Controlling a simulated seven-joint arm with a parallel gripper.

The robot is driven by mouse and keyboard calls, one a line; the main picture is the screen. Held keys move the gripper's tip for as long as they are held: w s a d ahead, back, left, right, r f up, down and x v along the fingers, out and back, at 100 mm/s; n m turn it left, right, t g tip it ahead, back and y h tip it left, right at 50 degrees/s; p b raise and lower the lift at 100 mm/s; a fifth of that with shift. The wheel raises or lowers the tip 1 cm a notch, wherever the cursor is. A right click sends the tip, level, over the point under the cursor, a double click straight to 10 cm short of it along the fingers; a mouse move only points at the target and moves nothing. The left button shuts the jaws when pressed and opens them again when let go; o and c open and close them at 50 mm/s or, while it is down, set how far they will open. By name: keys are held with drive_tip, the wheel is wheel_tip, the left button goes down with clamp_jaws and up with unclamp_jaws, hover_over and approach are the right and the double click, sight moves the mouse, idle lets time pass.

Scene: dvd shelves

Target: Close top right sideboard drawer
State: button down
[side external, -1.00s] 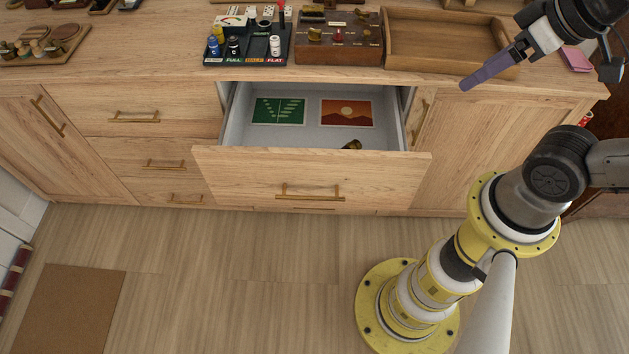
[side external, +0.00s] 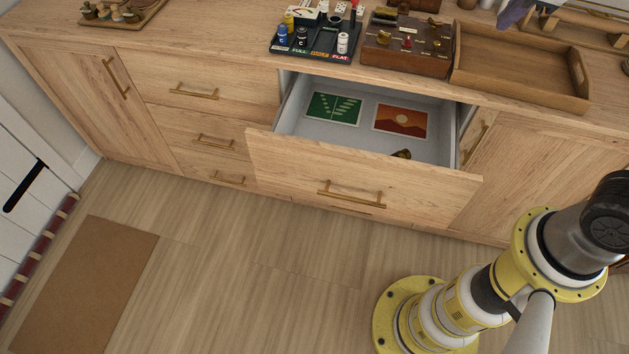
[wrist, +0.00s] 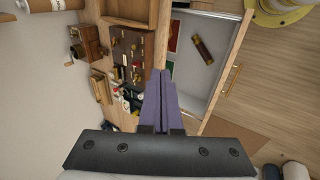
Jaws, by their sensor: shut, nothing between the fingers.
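The top right sideboard drawer (side external: 365,181) is pulled well out in the side view. It has a light wood front with a brass bar handle (side external: 351,195) and a pale grey inside. A green card (side external: 333,108), an orange card (side external: 401,121) and a small dark brass-coloured item (side external: 401,154) lie in it. The drawer also shows at the upper right of the wrist view (wrist: 226,70), with a brown cylinder (wrist: 202,49) inside. My gripper (wrist: 160,74) has purple fingers, shut and empty. In the side view only part of it (side external: 515,13) shows at the top edge, above the countertop.
The countertop holds a black tray of small bottles (side external: 316,38), a brown box with knobs (side external: 407,44) and an empty wooden tray (side external: 520,66). A closed drawer (side external: 210,94) is to the left. The floor before the drawer is clear.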

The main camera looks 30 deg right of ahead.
drive_tip(key=w+a+f+n+h, duration=0.1)
drive_tip(key=w+a+f+n, duration=0.5)
drive_tip(key=w, duration=0.4)
drive_tip(key=n+t+h, duration=0.1)
drive_tip(key=n+h, duration=0.1)
drive_tip(key=n, duration=0.7)
hover_over(317, 178)
drive_tip(key=a, duration=0.2)
wheel_tip(317, 178, down, 19)
drive_tip(key=s+a+f+n, duration=0.3)
drive_tip(key=s+a+f, duration=0.3)
drive_tip(key=f, duration=0.5)
drive_tip(key=shift+t, duration=0.4)
drive_tip(key=x, duration=0.6)
drive_tip(key=d+x, duration=0.1)
drive_tip(key=x, duration=0.2)
drive_tip(key=shift+s+d, duration=0.1)
drive_tip(key=shift+s, duration=0.25)
drive_tip(key=shift+w+d+r, duration=0.1)
drive_tip(key=w+d, duration=1.7)
drive_tip(key=shift+d, duration=0.2)
